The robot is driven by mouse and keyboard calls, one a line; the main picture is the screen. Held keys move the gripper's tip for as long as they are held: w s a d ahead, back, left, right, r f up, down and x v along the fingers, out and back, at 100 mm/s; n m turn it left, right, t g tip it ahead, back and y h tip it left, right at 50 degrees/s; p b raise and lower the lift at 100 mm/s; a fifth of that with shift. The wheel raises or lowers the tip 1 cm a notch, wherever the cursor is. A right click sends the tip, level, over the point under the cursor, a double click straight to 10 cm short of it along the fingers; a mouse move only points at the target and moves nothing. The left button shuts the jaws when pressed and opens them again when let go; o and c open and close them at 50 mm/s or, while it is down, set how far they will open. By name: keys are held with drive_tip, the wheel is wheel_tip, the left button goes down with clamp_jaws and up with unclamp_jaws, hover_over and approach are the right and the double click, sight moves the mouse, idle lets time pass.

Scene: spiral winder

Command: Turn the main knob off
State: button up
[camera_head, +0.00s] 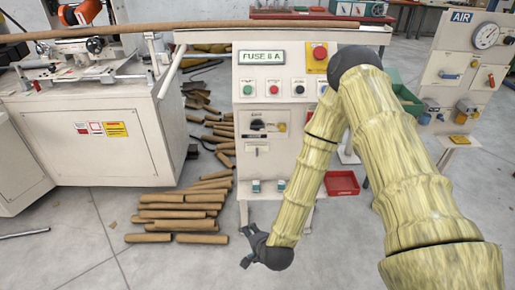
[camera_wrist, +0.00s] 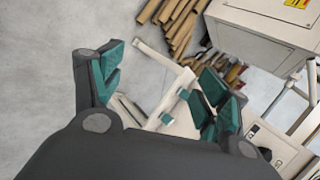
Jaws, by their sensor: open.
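The control cabinet (camera_head: 278,170) stands in the middle of the head view, with a "FUSE II A" label at the top. A black rotary knob (camera_head: 257,125), which looks like the main knob, sits on its front at mid height. Its exact setting is too small to read. My gripper (camera_head: 248,247) hangs low in front of the cabinet, well below the knob and apart from it. In the wrist view my gripper (camera_wrist: 163,78) has its teal-padded fingers spread and empty.
Cardboard tubes (camera_head: 180,212) lie piled on the floor left of the cabinet. A white machine (camera_head: 95,130) stands at the left, a red bin (camera_head: 342,183) to the cabinet's right, and an air panel (camera_head: 460,65) far right. The front floor is mostly clear.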

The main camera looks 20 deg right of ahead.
drive_tip(key=w+r+m+t+b, duration=0.25)
drive_tip(key=w+m, duration=0.25)
drive_tip(key=w, duration=0.4)
drive_tip(key=m+t+h+b, duration=0.7)
drive_tip(key=m, duration=1.2)
approach(257, 128)
drive_tip(key=shift+n+g, duration=0.25)
drive_tip(key=shift+n, duration=0.05)
drive_tip(key=x, duration=0.9)
drive_tip(key=shift+w+r, duration=0.2)
drive_tip(key=c, duration=1)
